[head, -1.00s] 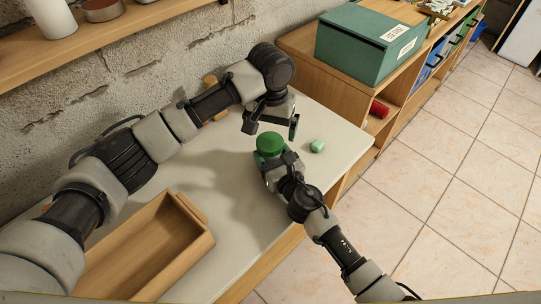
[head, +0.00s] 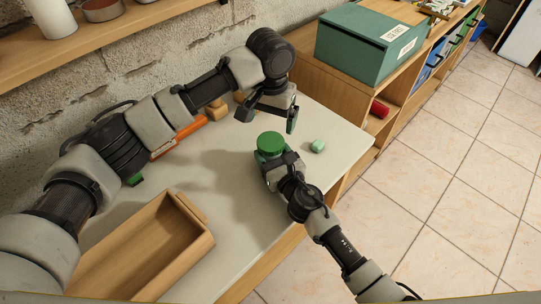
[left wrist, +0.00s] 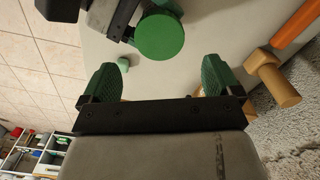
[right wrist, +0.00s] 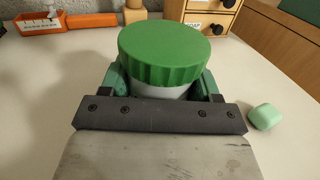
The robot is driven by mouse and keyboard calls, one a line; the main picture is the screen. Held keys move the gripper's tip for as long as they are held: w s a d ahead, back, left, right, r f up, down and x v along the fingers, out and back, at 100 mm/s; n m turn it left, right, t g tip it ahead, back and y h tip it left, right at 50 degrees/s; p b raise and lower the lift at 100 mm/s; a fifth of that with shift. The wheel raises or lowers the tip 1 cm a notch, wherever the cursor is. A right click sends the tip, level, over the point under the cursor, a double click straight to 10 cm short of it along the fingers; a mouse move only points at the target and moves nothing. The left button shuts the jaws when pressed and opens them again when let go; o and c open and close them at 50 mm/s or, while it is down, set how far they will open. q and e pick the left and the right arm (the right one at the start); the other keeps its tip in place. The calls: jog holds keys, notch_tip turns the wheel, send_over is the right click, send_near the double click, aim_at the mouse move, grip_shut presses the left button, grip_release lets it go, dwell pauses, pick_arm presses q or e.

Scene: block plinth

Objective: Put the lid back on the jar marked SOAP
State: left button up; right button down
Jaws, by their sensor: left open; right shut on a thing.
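A pale jar (right wrist: 160,91) with a ribbed green lid (right wrist: 165,52) on its mouth is held upright in my right gripper (right wrist: 162,88). The lid looks level on the jar. In the head view the lid (head: 270,144) shows at the tip of my right gripper (head: 277,165), over the worktop. No SOAP mark on the jar can be seen; its sides are mostly hidden. My left gripper (head: 268,119) is open and empty, above and behind the lid, apart from it. In the left wrist view the lid (left wrist: 160,37) lies ahead of the open fingers (left wrist: 158,76).
A small pale green block (head: 318,146) lies right of the jar. An empty wooden tray (head: 205,243) stands at the front left. An orange tool (head: 180,136) and a wooden piece (head: 216,109) lie near the wall. A green box (head: 365,45) sits on the shelf unit.

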aim_at(270, 141)
pick_arm(q)
notch_tip(270, 141, down, 7)
jog(key=shift+r, duration=0.1)
dwell(0.4)
jog(key=c, duration=0.9)
jog(key=m, duration=0.5)
jog(key=shift+a, duration=0.1)
jog(key=o, duration=1)
jog(key=shift+r, duration=2.25)
jog(key=shift+c, duration=0.5)
